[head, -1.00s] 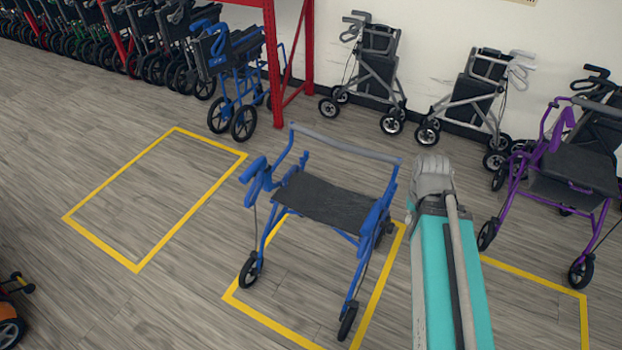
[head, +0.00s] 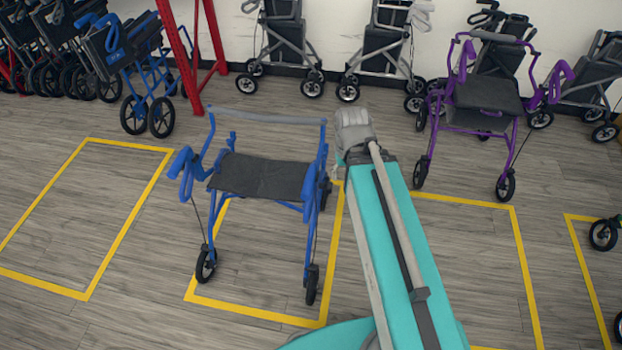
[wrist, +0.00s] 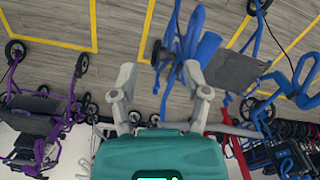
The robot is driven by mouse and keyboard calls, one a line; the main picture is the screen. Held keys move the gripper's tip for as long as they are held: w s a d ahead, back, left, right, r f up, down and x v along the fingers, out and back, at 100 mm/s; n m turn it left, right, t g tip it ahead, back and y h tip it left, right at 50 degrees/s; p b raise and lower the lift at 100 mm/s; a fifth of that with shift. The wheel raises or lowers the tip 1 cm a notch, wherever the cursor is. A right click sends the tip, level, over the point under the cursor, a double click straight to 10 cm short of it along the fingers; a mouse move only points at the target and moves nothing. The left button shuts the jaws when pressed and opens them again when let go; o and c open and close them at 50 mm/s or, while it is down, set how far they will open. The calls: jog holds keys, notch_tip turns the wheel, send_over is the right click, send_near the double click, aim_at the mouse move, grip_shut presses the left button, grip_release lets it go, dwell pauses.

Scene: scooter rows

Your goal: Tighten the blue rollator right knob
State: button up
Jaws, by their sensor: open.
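The blue rollator (head: 262,177) stands upright, with a black seat and a grey bar across its back. It stands partly over a yellow floor outline. My gripper (head: 352,130) is just right of the rollator's right upright in the head view. In the wrist view, my gripper (wrist: 160,77) is open and empty, its two fingers apart. The rollator's blue handle and frame tubes (wrist: 190,50) appear beyond and between the fingertips there. The right knob is too small, or too hidden among the tubes, to make out surely. I see no contact.
A purple rollator (head: 485,100) stands to the right. Grey rollators (head: 385,50) line the white wall. A red rack post (head: 215,50) and another blue folded rollator (head: 140,65) are at the back left. The yellow-outlined floor at left (head: 85,215) is empty.

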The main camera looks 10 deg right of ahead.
jog(key=shift+o, duration=1)
jog(key=shift+w+f+b, duration=0.1)
jog(key=shift+f+b, duration=0.25)
jog(key=shift+f, duration=0.15)
jog(key=shift+o, duration=0.6)
jog(key=w+f+n+y+b, duration=0.3)
jog(key=f+y+b, duration=0.2)
jog(key=f+b, duration=0.6)
jog(key=shift+w+a+n+b, duration=0.15)
jog(key=shift+w+n+b, duration=0.15)
jog(key=shift+b, duration=0.65)
jog(key=n+t+y+b, duration=0.5)
jog(key=n+y+b, duration=0.6)
jog(key=b, duration=2.1)
send_near(330, 188)
notch_tip(330, 188, down, 3)
jog(key=d, duration=0.3)
jog(key=shift+w+d+f+n+t+y+b, duration=0.1)
jog(key=shift+d+n+t+y+b, duration=0.25)
jog(key=shift+d+y+b, duration=0.25)
jog(key=shift+a, duration=0.15)
jog(key=shift+x, duration=6.8)
